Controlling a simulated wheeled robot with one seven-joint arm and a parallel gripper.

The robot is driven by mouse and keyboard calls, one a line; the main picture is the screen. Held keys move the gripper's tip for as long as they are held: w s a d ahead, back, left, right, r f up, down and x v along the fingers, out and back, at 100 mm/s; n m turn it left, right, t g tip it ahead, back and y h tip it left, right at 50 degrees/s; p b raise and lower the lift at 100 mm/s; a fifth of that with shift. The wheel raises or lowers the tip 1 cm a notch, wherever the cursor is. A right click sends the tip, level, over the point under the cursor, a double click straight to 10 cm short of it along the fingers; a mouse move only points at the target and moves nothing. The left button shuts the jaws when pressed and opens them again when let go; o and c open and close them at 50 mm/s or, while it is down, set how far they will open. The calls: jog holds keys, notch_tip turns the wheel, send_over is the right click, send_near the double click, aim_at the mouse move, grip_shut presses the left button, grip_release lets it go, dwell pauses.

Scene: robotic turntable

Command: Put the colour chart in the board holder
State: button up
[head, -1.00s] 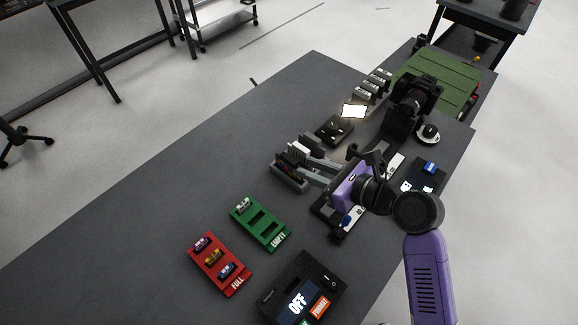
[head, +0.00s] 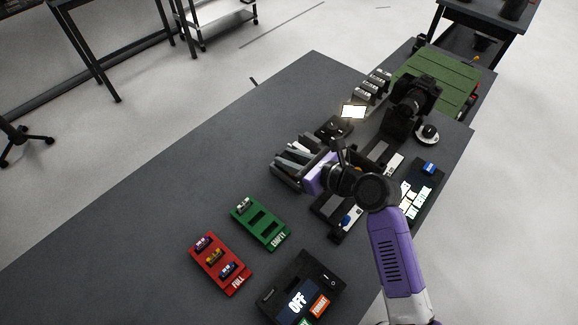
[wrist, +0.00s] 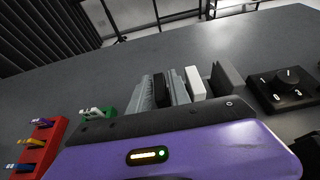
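My gripper (head: 291,166) is over the left end of a small rack of upright boards, and its purple body also shows in the wrist view (wrist: 165,150). In the wrist view, a dark upright slab (wrist: 160,90) stands edge-on between the grey fingers. It may be the colour chart; no coloured face shows. I cannot tell whether the fingers touch it. A white board (wrist: 195,82) and a dark grey board (wrist: 225,78) stand to its right. I cannot surely identify the board holder; a dark rail unit with a blue knob (head: 346,220) lies right of the rack, partly behind my arm.
A red tray (head: 237,283) and a green tray (head: 270,236) lie at front left, near a black OFF box (head: 325,276). A black dial box (head: 334,128), a lit panel (head: 353,111) and a camera (head: 414,95) stand behind. The left table is clear.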

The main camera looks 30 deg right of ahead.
grip_shut()
jog(key=shift+r, duration=0.1)
